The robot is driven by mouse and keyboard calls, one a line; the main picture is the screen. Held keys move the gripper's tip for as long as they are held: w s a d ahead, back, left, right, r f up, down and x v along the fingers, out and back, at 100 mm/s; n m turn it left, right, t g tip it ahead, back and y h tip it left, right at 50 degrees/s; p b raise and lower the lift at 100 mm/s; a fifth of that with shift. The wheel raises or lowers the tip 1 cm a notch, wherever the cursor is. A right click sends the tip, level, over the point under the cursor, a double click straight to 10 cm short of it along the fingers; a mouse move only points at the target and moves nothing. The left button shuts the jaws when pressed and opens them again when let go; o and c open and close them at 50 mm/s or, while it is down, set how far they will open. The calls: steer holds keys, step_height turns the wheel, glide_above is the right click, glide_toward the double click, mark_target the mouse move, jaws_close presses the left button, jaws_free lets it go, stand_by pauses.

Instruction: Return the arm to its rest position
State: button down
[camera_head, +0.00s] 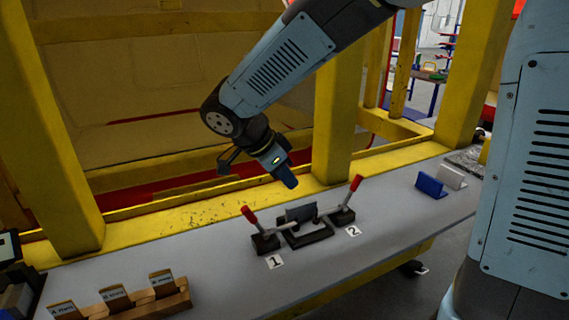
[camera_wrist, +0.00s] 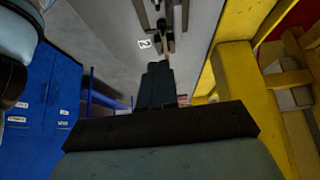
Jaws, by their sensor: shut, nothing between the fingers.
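My arm (camera_head: 275,70) reaches in from the top of the head view, bent at a joint above the grey table. My gripper (camera_head: 289,183) points down and to the right, above and behind the fixture on the table. Its blue-grey fingers are together with nothing between them. In the wrist view my gripper (camera_wrist: 157,68) shows its dark fingers closed in the middle of the picture, apart from the table below.
A fixture (camera_head: 306,231) with two red-handled levers, labelled 1 and 2, stands below my gripper. Yellow posts (camera_head: 338,95) rise close behind it. A wooden card holder (camera_head: 135,303) is front left. Blue and white blocks (camera_head: 431,185) stand right. A blue cabinet (camera_wrist: 45,115) shows in the wrist view.

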steer(key=s+d+r+n+t+y, duration=0.1)
steer(key=s+d+r+n+y, duration=0.2)
steer(key=s+d+n, duration=0.3)
steer(key=s+d+r+n+t+y, duration=0.2)
steer(key=s+d+r+n, duration=0.3)
steer(key=d, duration=1.1)
steer(key=shift+s+r+n+y, duration=0.25)
steer(key=shift+s+n+y, duration=0.15)
steer(key=shift+s+n, duration=0.45)
